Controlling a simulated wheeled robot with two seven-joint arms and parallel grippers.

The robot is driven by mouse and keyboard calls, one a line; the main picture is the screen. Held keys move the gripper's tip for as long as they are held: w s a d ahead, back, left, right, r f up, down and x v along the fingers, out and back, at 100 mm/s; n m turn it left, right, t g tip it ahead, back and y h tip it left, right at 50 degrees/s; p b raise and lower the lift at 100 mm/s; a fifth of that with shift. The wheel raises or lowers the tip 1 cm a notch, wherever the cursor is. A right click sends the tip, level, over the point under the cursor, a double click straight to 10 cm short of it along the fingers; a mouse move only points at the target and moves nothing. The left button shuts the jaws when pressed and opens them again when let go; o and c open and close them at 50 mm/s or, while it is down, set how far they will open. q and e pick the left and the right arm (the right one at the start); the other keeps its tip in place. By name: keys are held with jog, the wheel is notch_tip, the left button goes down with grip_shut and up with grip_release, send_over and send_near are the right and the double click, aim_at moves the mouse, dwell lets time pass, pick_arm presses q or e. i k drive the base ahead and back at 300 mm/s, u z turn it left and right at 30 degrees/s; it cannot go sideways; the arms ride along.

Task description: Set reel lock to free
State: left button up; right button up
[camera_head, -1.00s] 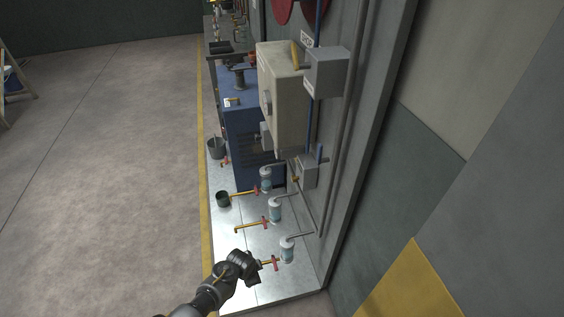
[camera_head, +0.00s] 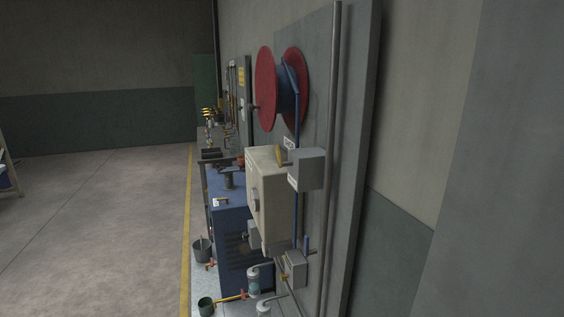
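The hose reel (camera_head: 266,88) has two red discs and a blue hub, and is mounted high on the grey wall panel. A blue hose (camera_head: 297,115) runs down from it. The label is too small to read, and I cannot tell whether this lever is the reel lock. Neither of my grippers shows in the head view now.
A cream cabinet (camera_head: 268,195) juts from the panel beside the grey box. A blue workbench (camera_head: 228,205) stands behind it. A smaller grey box (camera_head: 294,270), pipes and a dark bucket (camera_head: 202,250) are lower down. The concrete floor (camera_head: 90,230) at left is clear.

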aim_at(281, 164)
jog(key=u, duration=0.05)
jog(key=k, duration=0.25)
jog(key=u, duration=0.85)
jog(key=i, duration=0.95)
jog(key=z, duration=2.35)
